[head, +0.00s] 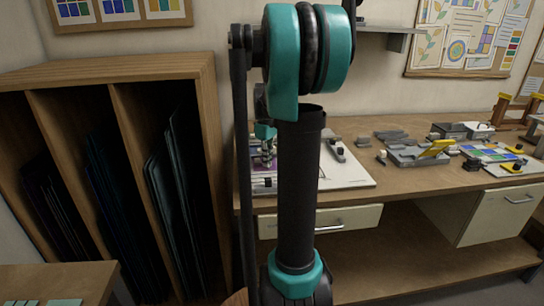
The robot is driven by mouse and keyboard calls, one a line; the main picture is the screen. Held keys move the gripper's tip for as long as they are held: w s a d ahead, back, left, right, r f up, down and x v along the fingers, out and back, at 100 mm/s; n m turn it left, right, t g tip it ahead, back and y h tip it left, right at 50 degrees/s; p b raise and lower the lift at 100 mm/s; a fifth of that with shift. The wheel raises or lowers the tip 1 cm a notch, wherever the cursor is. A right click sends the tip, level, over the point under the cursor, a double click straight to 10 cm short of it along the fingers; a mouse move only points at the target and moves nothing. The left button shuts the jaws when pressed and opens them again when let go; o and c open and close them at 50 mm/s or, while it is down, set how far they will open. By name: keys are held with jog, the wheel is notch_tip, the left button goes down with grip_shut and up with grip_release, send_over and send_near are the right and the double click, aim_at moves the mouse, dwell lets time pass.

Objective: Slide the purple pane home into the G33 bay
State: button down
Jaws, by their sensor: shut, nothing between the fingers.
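My gripper (266,161) is small in the head view, just left of my dark column. It points down over a white board (345,178) on the workbench, shut and empty. A small purple patch (263,184) shows on the board below it, likely part of the purple pane. The column hides much of that area, so I cannot tell the pane's full outline or whether the fingers touch it. No G33 label is readable, so I cannot tell which place is that bay.
A wooden rack (120,72) at left holds dark panes upright in several slots. A drawer (330,221) sits under the bench edge. A low table (60,284) stands front left.

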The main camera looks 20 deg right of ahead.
aim_at(259, 160)
jog(key=shift+w+a, duration=0.5)
jog(key=shift+w, duration=0.25)
jog(key=shift+w+a, duration=0.55)
jog(key=shift+w, duration=0.3)
jog(key=shift+s, duration=0.1)
